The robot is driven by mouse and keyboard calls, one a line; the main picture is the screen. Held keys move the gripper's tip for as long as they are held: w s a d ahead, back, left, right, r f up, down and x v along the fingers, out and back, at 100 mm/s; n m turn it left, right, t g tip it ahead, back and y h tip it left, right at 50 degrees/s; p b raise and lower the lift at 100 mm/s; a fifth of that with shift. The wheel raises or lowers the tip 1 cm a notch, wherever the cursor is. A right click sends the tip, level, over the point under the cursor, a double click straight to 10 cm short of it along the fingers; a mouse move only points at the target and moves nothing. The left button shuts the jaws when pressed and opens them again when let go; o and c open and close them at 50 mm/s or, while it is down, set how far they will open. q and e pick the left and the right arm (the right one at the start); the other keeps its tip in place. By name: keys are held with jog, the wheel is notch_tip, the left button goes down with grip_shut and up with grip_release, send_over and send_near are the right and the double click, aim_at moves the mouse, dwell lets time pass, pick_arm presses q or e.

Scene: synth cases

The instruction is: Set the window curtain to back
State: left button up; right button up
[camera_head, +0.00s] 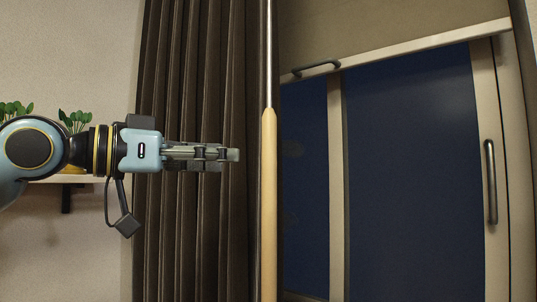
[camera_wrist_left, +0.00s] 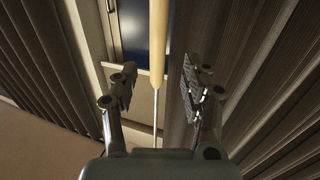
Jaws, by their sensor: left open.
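The window curtain (camera_head: 180,230) is dark brown and pleated, and hangs at the left of the window. A slim upright rod with a pale wooden grip (camera_head: 268,200) and a metal upper part hangs at the curtain's right edge. My left gripper (camera_head: 236,155) is open and empty in front of the curtain, its tips a little left of the rod. In the left wrist view, the wooden grip (camera_wrist_left: 158,40) lines up between the two open fingers (camera_wrist_left: 158,85), apart from both. Pleated curtain (camera_wrist_left: 240,50) shows on the right there. My right gripper is not in view.
The window (camera_head: 410,170) has dark blue panes, a pale frame and a dark vertical handle (camera_head: 490,182) on the right. A dark bar handle (camera_head: 316,67) sits on the upper frame. Green plants (camera_head: 75,121) stand on a wall shelf (camera_head: 68,180) behind my left arm.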

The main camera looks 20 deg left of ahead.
aim_at(263, 157)
pick_arm(q)
jog(key=p+x, duration=0.3)
jog(key=x, duration=0.6)
jog(key=shift+d+r, duration=0.1)
jog(key=shift+d, duration=0.05)
jog(key=shift+w+d, duration=0.2)
jog(key=shift+w, duration=0.05)
grip_shut()
jog(key=shift+w+d+f, duration=0.2)
jog(key=shift+w+f, duration=0.05)
